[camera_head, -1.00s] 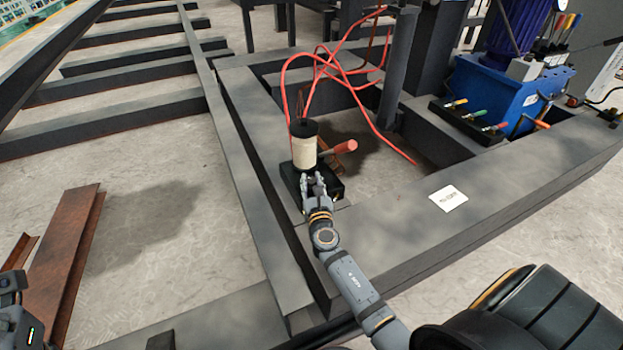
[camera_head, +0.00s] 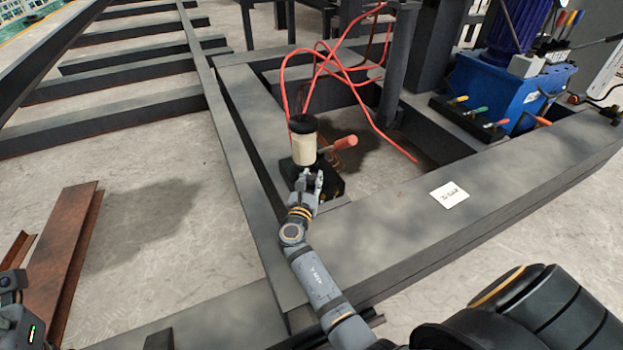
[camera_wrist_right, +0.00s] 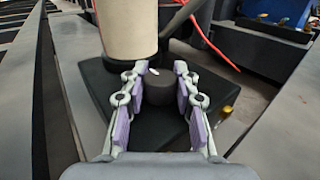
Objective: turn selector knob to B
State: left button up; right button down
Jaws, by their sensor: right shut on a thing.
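The selector knob (camera_wrist_right: 159,90) is a dark round cylinder with a short white mark on its top, near the edge away from the wrist. It stands on a black base plate (camera_wrist_right: 92,78), beside a cream cylinder with a black cap (camera_head: 304,146). My right gripper (camera_head: 310,178) is at the front of this unit; its purple-padded fingers are shut on the knob from both sides, as the right wrist view (camera_wrist_right: 160,97) shows. In the head view the fingers hide the knob. No letter B is readable. Part of my left gripper (camera_head: 14,290) shows at the lower left; its fingertips are unclear.
A red-tipped lever (camera_head: 340,144) sticks out right of the cream cylinder. Red hoses (camera_head: 287,85) loop behind it. Grey steel beams (camera_head: 400,235) surround the unit. A white card (camera_head: 450,195) lies on the front beam. A blue pump unit (camera_head: 515,92) stands at the right.

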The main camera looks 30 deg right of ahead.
jog(key=shift+f, duration=0.1)
jog(key=c, duration=1)
grip_release()
jog(key=shift+d, duration=0.1)
